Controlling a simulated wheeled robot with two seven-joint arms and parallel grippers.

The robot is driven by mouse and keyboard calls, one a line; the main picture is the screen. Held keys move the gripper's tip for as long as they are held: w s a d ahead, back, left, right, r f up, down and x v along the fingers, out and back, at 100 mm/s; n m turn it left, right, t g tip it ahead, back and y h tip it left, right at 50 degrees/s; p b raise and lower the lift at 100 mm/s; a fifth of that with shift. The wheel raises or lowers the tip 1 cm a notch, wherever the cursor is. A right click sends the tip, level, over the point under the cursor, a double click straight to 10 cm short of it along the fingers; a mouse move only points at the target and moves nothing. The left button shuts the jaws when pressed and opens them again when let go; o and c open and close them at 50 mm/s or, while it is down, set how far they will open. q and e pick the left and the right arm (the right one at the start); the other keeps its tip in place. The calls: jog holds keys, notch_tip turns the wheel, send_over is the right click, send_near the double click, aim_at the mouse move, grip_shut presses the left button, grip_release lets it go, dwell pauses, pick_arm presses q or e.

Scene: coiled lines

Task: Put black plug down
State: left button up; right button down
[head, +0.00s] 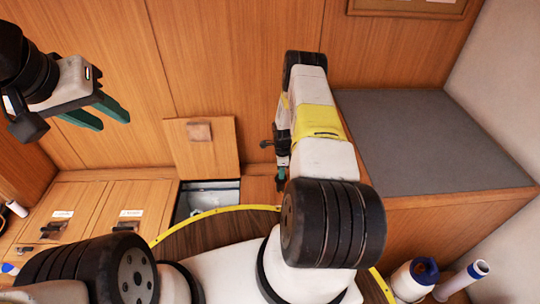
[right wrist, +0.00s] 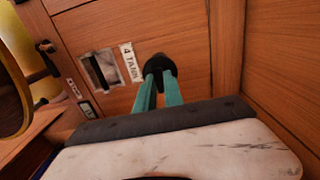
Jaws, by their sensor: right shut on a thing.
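The black plug (right wrist: 160,66) is between the green fingertips of my right gripper (right wrist: 159,85) in the right wrist view. The gripper is shut on it, in front of or over a wooden panel; I cannot tell whether the plug touches the panel. In the head view my right gripper (head: 281,176) is mostly hidden by its own arm, and I cannot make out the plug there. My left gripper (head: 113,122) is at the upper left in the head view, with its green fingers apart and nothing between them.
An open hatch (head: 182,210) with a raised wooden lid (head: 215,160) lies left of my right gripper. Labelled wooden lids (head: 120,200) are further left. A grey-topped box (head: 420,140) stands at the right. A labelled panel slot (right wrist: 100,70) shows in the wrist view.

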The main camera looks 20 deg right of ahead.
aim_at(281, 182)
jog(key=shift+w+d, duration=0.15)
jog(key=shift+w, duration=0.05)
jog(key=shift+f, duration=1.75)
jog(key=shift+f, duration=0.2)
jog(key=c, duration=1.5)
grip_release()
jog(key=shift+o, duration=0.2)
